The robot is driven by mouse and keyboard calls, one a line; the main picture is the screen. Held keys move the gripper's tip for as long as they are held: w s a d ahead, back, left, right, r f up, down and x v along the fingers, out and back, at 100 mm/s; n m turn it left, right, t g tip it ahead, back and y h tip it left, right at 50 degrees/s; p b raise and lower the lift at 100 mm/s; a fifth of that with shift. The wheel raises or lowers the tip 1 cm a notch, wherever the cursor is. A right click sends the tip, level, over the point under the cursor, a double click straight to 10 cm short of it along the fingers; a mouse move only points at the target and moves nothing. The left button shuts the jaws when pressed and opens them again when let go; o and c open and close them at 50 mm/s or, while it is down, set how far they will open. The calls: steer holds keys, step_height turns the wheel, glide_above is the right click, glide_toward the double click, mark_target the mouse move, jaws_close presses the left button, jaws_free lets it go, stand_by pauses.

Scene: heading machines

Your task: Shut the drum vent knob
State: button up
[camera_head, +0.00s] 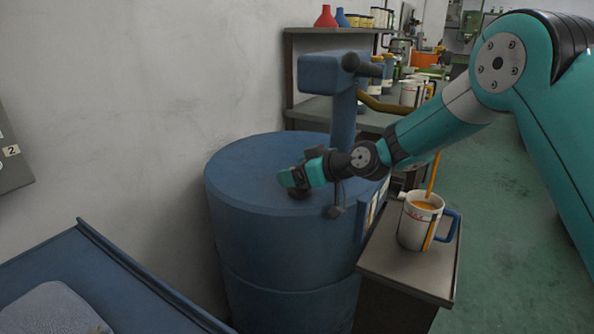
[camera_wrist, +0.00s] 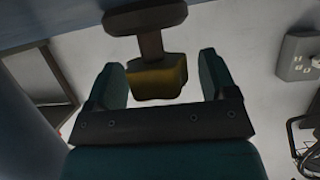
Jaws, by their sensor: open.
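The blue drum (camera_head: 262,165) stands upright against the wall in the head view. The drum vent knob (camera_head: 299,193) is a small dark piece on its top, partly hidden by my gripper (camera_head: 291,179). In the wrist view a dark bar with a short stem (camera_wrist: 148,38) and a brass-coloured block (camera_wrist: 157,77) appear to be this vent fitting. My gripper's teal fingers (camera_wrist: 161,78) are open, one on either side of the brass block, with gaps showing. I cannot tell how deep the block sits between them.
A blue post with a horizontal head (camera_head: 334,74) rises behind the drum's top. A white mug (camera_head: 418,222) with orange content stands on a small stand (camera_head: 400,268) to the right. Shelves (camera_head: 330,31) stand behind. Green floor (camera_head: 507,200) is open at the right.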

steer(key=c, duration=0.9)
steer(key=shift+m+t+h, duration=0.3)
steer(key=shift+m+h, duration=0.1)
steer(key=m+t+h, duration=0.3)
steer(key=shift+a+m, duration=0.15)
steer(key=shift+m, duration=0.15)
steer(key=m+h, duration=0.1)
steer(key=m+t+h+b, duration=0.1)
steer(key=m+h, duration=0.1)
steer(key=m+h+b, duration=0.1)
steer(key=h, duration=0.1)
steer(key=shift+f+m+t, duration=0.25)
steer(key=shift+m+t, duration=0.05)
steer(key=shift+t, duration=0.1)
steer(key=m+h, duration=0.1)
steer(key=m+h+b, duration=0.1)
steer(key=h, duration=0.1)
steer(key=m+h+b, duration=0.1)
steer(key=shift+d+r+m, duration=0.1)
steer(key=shift+d+m, duration=0.15)
steer(key=shift+m, duration=0.05)
steer(key=shift+d+r+m+g+h, duration=0.1)
steer(key=shift+m+g+h, duration=0.3)
steer(key=shift+m+h, duration=0.65)
steer(key=shift+d+m+g+h, duration=0.1)
steer(key=shift+m+g+h, duration=0.3)
steer(key=shift+m+h, duration=0.6)
steer(key=shift+h, duration=0.35)
